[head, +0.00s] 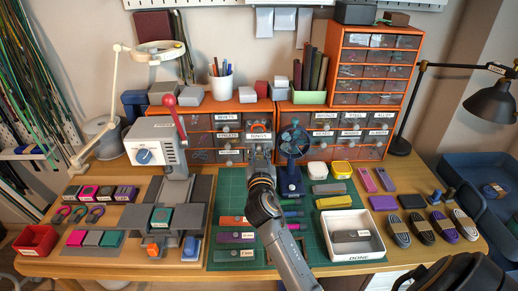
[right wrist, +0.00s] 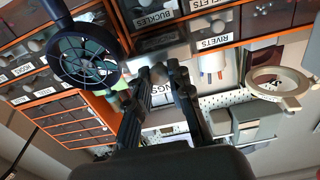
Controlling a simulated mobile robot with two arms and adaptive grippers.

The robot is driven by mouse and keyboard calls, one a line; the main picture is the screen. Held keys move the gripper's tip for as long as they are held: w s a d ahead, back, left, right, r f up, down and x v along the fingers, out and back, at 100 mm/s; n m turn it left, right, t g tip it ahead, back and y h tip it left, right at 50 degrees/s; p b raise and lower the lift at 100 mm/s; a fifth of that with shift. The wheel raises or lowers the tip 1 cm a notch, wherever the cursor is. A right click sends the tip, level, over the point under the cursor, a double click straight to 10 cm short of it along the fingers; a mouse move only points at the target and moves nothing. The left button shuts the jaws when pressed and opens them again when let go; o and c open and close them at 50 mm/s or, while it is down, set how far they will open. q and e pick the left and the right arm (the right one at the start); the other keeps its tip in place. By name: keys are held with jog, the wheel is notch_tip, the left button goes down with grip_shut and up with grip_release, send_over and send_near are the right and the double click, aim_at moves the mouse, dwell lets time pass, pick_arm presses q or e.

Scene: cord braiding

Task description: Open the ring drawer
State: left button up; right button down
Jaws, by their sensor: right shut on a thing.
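The ring drawer (head: 259,136), labelled RINGS, is in the orange cabinet at the back middle. An orange ring shows just above its label, and the drawer front seems to stand a little forward; how far is hard to tell. My right gripper (head: 260,153) reaches up to the drawer front and is shut on its knob, which the fingers hide. In the right wrist view the fingers (right wrist: 160,74) close in front of the drawer, with part of its label (right wrist: 163,86) between them. My left gripper is not in view.
A blue fan (head: 292,158) stands close to the right of my right gripper; it also shows in the right wrist view (right wrist: 84,52). A white press (head: 157,145) stands at the left. A white DONE tray (head: 350,256) and several cords and tools lie on the table.

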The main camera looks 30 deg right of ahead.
jog(key=c, duration=1.2)
grip_release()
jog(key=shift+w+f, duration=0.1)
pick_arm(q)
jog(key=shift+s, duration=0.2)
pick_arm(e)
jog(key=v, duration=0.7)
jog(key=shift+a, duration=0.1)
